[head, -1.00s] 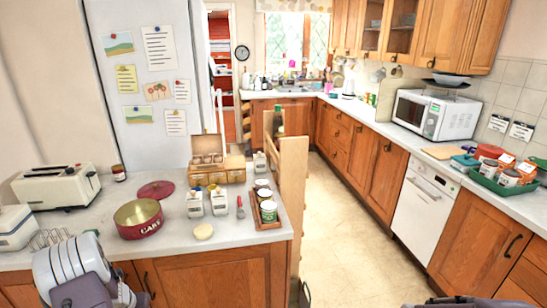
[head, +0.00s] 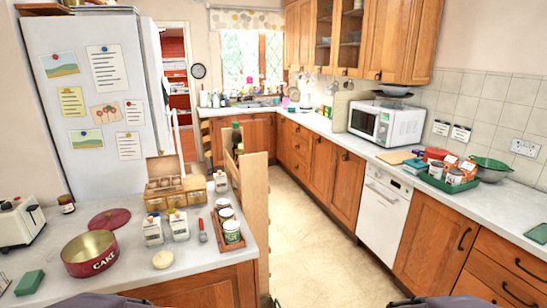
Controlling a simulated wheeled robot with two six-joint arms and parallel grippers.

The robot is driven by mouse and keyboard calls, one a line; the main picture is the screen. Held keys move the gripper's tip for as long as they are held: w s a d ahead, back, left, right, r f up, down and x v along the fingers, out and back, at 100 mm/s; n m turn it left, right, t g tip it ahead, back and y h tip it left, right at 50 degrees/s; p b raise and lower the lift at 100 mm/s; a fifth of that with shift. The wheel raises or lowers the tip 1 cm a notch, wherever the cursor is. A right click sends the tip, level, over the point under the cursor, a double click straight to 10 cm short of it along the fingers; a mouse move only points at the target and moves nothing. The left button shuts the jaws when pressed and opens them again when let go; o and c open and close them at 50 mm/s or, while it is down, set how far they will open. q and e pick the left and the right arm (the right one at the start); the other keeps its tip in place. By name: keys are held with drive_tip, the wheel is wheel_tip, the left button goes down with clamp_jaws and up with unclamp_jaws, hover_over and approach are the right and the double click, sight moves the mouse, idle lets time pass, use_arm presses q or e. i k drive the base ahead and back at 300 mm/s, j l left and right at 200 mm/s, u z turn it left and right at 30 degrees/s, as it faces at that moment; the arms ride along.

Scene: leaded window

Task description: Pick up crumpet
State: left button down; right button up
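The crumpet (head: 163,259) is a small, pale, round disc lying flat on the light worktop (head: 205,262) near its front edge. It lies to the right of the open red cake tin (head: 90,256), apart from it. Nothing touches or covers the crumpet. Neither gripper shows; only dark grey parts of my own body show at the bottom edge.
Two white cartons (head: 166,228) stand behind the crumpet. A red-handled tool (head: 202,231) and a wooden tray (head: 219,244) with several tins are to its right. A toaster (head: 16,222) and green block (head: 29,283) are left. The floor (head: 307,228) is clear.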

sight(163, 259)
drive_tip(key=u, duration=1.5)
